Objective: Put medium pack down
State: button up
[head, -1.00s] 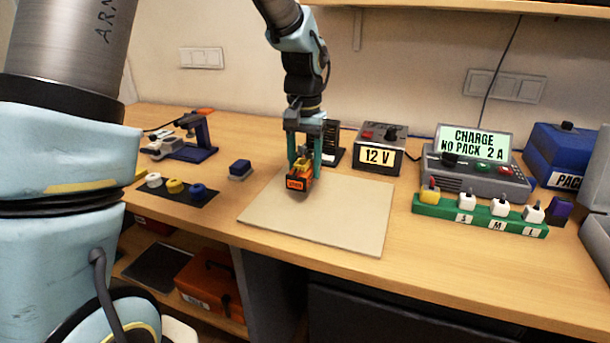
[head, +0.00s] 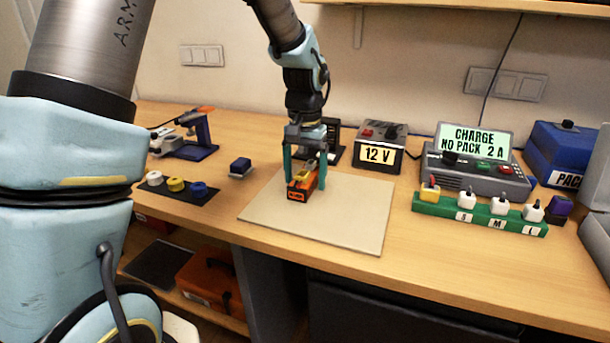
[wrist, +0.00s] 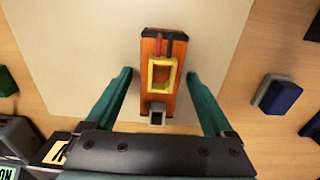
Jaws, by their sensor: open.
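The medium pack, an orange block (head: 303,190) with a yellow frame on top, lies on the pale mat (head: 345,215) near its back left part. In the wrist view the pack (wrist: 153,100) shows black and red strips at one end and a small grey socket at the other. My gripper (head: 305,172) is open, its two teal fingers down on either side of the pack. In the wrist view a clear gap shows between each finger and the pack, with my gripper (wrist: 160,78) straddling it.
A small blue block (head: 240,167) sits left of the mat. A 12 V box (head: 380,150) and a charger (head: 475,178) stand behind and right. A green rack (head: 480,214) with several plugs lies at the right. The mat's front is clear.

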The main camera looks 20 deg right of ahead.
notch_tip(320, 180, up, 12)
jog(key=b, duration=0.1)
jog(key=a+f+n, duration=0.1)
jog(key=a+f, duration=0.1)
jog(key=a, duration=0.6)
jog(key=a+f+n, duration=0.2)
jog(key=a+f, duration=0.1)
jog(key=a, duration=0.4)
jog(key=a+f+n+t, duration=0.1)
jog(key=a+f+n, duration=0.1)
jog(key=a, duration=0.6)
jog(key=shift+s+a+f, duration=0.1)
jog(key=shift+a+f, duration=0.25)
jog(key=shift+f, duration=0.3)
jog(key=s+a+f+n, duration=0.2)
jog(key=s+a, duration=0.2)
jog(key=a, duration=0.2)
jog(key=shift+s+a+f+t, duration=0.15)
jog(key=shift+a+f+t, duration=0.15)
jog(key=shift+a+f, duration=0.1)
